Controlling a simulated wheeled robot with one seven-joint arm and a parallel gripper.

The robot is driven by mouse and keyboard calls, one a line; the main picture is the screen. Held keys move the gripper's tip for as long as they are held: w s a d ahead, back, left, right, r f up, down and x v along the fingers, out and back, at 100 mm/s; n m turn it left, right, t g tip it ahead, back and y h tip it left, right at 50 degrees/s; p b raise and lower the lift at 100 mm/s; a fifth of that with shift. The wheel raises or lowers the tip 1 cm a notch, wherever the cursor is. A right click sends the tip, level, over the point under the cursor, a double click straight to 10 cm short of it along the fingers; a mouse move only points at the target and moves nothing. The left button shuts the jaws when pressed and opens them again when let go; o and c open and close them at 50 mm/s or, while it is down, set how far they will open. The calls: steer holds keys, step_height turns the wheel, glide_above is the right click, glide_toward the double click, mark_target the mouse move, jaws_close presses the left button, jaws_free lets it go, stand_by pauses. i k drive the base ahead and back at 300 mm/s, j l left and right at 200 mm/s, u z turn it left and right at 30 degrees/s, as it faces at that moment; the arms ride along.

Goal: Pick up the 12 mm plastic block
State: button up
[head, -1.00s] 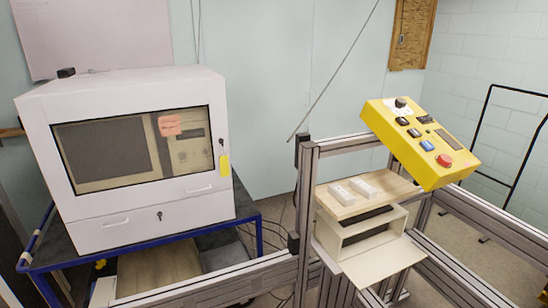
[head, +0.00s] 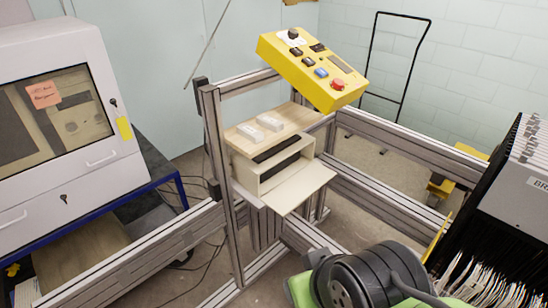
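Two small white blocks lie side by side on a light wooden board (head: 287,117) in the head view. One is the left block (head: 248,132), the other the right block (head: 270,122). They look alike, and any size marking is too small to read, so I cannot tell which is the 12 mm one. The board rests on top of a cream open-fronted box (head: 245,171) with dark slots. My gripper is not in view.
A yellow control box (head: 290,70) with buttons sits above and right of the board. Aluminium frame rails (head: 215,145) surround the shelf. A white cabinet (head: 125,160) stands left. A black reel (head: 350,280) and a grey machine (head: 505,185) fill the lower right.

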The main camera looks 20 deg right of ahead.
mark_target(273, 124)
steer(key=i+j, duration=0.2)
steer(key=i, duration=0.4)
steer(key=i+j+u, duration=0.1)
steer(key=i, duration=0.45)
steer(key=j, duration=0.1)
